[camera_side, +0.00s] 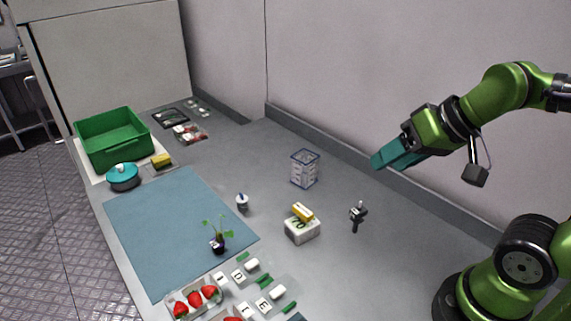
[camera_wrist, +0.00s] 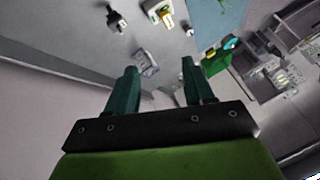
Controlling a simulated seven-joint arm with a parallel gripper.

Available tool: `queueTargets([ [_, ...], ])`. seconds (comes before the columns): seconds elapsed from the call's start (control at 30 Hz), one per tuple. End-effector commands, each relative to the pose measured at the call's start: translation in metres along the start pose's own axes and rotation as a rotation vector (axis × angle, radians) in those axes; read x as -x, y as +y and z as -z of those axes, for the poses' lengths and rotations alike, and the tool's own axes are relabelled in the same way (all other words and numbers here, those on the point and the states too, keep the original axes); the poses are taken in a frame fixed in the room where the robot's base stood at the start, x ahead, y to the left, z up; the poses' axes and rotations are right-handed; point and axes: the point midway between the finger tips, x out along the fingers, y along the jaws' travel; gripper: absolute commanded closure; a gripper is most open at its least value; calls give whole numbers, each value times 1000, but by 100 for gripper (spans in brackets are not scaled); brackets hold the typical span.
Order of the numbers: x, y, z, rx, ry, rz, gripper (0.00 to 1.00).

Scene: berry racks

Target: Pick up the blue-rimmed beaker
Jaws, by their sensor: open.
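The blue-rimmed beaker (camera_side: 304,169) stands upright on the grey counter near the back wall in the side view. It is clear, with a blue rim and markings on its wall. In the wrist view the beaker (camera_wrist: 147,62) shows beyond and between my fingers, small and partly beside the left finger. My gripper (camera_side: 378,163) is in the air to the right of the beaker, apart from it. In the wrist view my gripper (camera_wrist: 158,68) has its two teal fingers spread with nothing between them.
A white box with a yellow item (camera_side: 302,228) and a small dark tool (camera_side: 357,215) stand in front of the beaker. A blue mat (camera_side: 165,235) holds a small plant (camera_side: 218,240). A green crate (camera_side: 112,137) is at far left. Strawberry trays line the front.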

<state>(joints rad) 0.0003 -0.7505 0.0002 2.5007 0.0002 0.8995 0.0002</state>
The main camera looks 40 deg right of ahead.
Motion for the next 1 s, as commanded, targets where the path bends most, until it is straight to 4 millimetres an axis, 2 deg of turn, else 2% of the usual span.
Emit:
queueTargets([
  [0.27, 0, 0, 0, 0, 0, 0, 48],
  [0.53, 0, 0, 0, 0, 0, 0, 11],
  [0.8, 0, 0, 0, 2, -3, 0, 11],
  [0.93, -14, 3, -3, -9, -61, -17, 11],
  [1.0, -23, 3, 6, -25, -96, -29, 11],
])
